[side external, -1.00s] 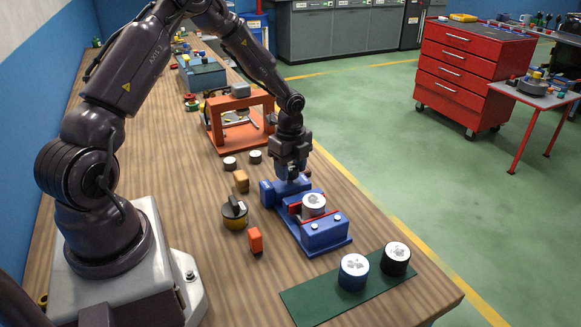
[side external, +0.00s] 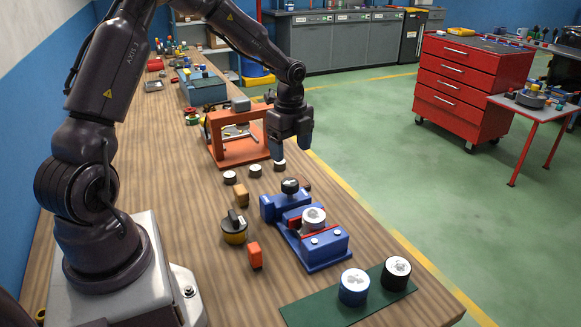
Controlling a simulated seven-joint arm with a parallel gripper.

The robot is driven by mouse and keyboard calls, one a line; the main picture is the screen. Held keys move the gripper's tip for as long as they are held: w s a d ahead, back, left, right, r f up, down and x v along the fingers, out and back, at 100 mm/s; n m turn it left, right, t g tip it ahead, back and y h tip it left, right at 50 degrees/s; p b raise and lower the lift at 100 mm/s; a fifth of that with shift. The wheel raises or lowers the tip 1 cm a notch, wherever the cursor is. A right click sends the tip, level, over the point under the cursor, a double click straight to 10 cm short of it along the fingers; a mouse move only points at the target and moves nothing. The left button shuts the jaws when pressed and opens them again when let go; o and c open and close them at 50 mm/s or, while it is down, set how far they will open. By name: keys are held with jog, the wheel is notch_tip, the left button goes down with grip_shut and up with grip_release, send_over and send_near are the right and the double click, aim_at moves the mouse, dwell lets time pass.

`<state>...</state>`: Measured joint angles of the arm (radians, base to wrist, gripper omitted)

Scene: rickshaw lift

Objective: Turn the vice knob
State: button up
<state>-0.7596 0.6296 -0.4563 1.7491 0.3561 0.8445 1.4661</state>
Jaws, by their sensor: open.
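The blue vice (side external: 326,247) sits on the wooden bench, with a silver-topped round piece (side external: 313,217) between its red-edged jaws. The black vice knob (side external: 290,186) with a pale mark on top stands at the vice's far end and is now uncovered. My gripper (side external: 291,155) points down, above and beyond the knob, apart from it. Its fingers are spread and hold nothing that I can see.
An orange frame press (side external: 237,156) stands farther back on the bench. Several small white-topped discs, a yellow block (side external: 241,195), an orange block (side external: 255,255) and a black-and-yellow dial (side external: 234,228) lie left of the vice. A green mat (side external: 318,311) with blue and black cylinders is in front.

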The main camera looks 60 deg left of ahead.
jog(key=shift+r, duration=1.65)
jog(key=s+d+r+n+t, duration=0.5)
jog(key=s+d+r+n, duration=1)
jog(key=s+d, duration=0.2)
jog(key=shift+s+t, duration=0.3)
jog(key=shift+s, duration=0.85)
